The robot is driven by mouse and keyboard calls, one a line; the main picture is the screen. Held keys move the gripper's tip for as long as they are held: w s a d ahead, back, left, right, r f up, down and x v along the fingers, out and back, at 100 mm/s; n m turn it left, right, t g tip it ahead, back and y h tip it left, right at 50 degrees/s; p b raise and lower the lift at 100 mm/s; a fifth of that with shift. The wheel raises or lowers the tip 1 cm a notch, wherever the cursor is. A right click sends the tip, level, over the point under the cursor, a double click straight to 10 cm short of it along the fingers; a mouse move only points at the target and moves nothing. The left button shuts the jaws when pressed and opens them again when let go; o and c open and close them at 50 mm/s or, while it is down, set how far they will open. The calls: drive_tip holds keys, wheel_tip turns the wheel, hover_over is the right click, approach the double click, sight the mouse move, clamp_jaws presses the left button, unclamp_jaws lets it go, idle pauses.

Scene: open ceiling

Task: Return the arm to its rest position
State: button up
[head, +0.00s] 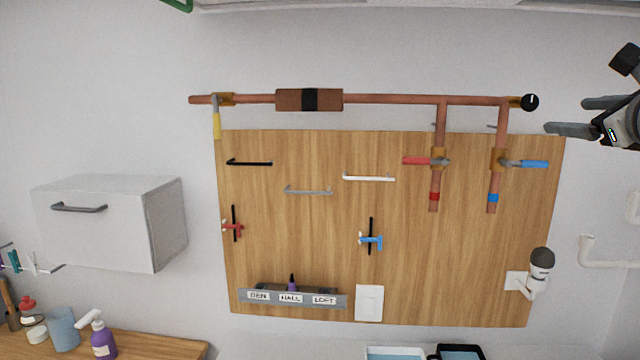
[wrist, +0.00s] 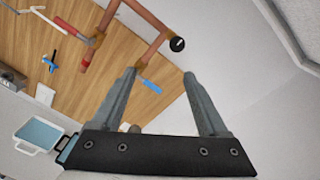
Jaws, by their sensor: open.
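My gripper (head: 578,116) is at the upper right edge of the head view, in front of the white wall and to the right of the wooden board. In the wrist view my gripper (wrist: 160,76) shows two grey fingers spread apart with nothing between them. The fingers point toward the wall and the copper pipes. Most of my arm is out of the head view.
A wooden board (head: 320,225) carries copper pipes (head: 390,99), valve handles, bars and hooks. A white cabinet (head: 110,222) hangs at left above a wooden counter (head: 160,345) with bottles. A white pipe (head: 605,262) juts at right. Trays stand below.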

drive_tip(key=a+f+n+g+y+b, duration=0.1)
drive_tip(key=a+f+n+g+y, duration=0.4)
drive_tip(key=a+f+n, duration=1)
drive_tip(key=s+a+f+n+g+h, duration=0.1)
drive_tip(key=s+a+f+n+g, duration=0.2)
drive_tip(key=s+a+f+n, duration=0.3)
drive_tip(key=s+a+f+n+g+h+b, duration=0.1)
drive_tip(key=s+a+f+n, duration=0.6)
drive_tip(key=s+f, duration=0.7)
drive_tip(key=n+g+h, duration=0.1)
drive_tip(key=n+g, duration=0.1)
drive_tip(key=shift+s+a+f+n+g, duration=0.15)
drive_tip(key=shift+s+f+n+g, duration=0.15)
drive_tip(key=shift+f+g, duration=0.1)
